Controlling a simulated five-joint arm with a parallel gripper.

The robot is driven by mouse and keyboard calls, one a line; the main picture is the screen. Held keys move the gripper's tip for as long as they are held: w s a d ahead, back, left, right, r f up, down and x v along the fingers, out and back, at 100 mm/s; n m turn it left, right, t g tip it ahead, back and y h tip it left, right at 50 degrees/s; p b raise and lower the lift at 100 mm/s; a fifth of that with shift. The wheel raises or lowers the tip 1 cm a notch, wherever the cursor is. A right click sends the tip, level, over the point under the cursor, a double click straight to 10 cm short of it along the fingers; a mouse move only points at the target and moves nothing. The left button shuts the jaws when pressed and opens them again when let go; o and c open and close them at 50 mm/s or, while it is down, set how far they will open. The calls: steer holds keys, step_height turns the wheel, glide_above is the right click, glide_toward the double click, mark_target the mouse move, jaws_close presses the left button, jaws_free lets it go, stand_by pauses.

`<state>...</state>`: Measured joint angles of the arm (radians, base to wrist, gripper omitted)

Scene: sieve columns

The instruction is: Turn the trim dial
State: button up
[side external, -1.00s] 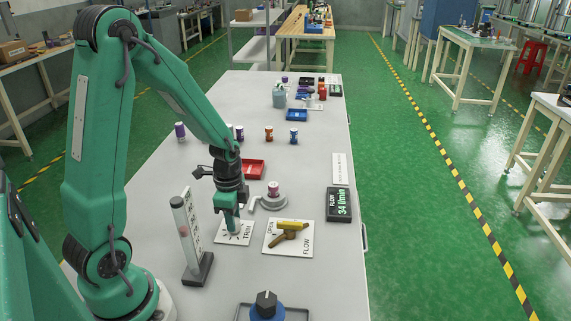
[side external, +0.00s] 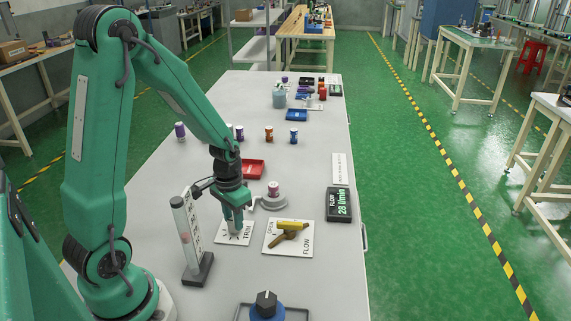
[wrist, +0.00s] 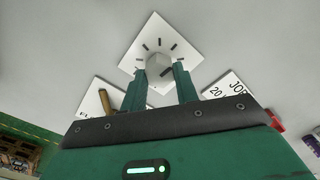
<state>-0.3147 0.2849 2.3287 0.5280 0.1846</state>
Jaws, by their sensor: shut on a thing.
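The trim dial is a pale knob (wrist: 158,64) on a white square plate with dark tick marks (wrist: 185,33). The plate marked TRIM also shows in the side view (side external: 246,237). My gripper (wrist: 158,82) is over the plate, its two green fingers shut on the knob, one on each side. In the side view my gripper (side external: 235,226) points down onto the plate and hides most of the knob. The flow display (side external: 339,204) reads 28 l/min in green digits.
Right of the dial is a FLOW plate (side external: 271,248) with a yellow-handled valve (side external: 291,228). Behind are a grey stand holding a small jar (side external: 273,189) and a red tray (side external: 253,169). A blue-based black knob (side external: 266,302) is in front.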

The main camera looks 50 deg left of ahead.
steer(key=n, duration=0.6)
steer(key=shift+n, duration=0.3)
steer(key=n, duration=0.5)
steer(key=shift+n, duration=0.4)
steer(key=o, duration=1)
steer(key=shift+r, duration=0.1)
steer(key=shift+r, duration=3.85)
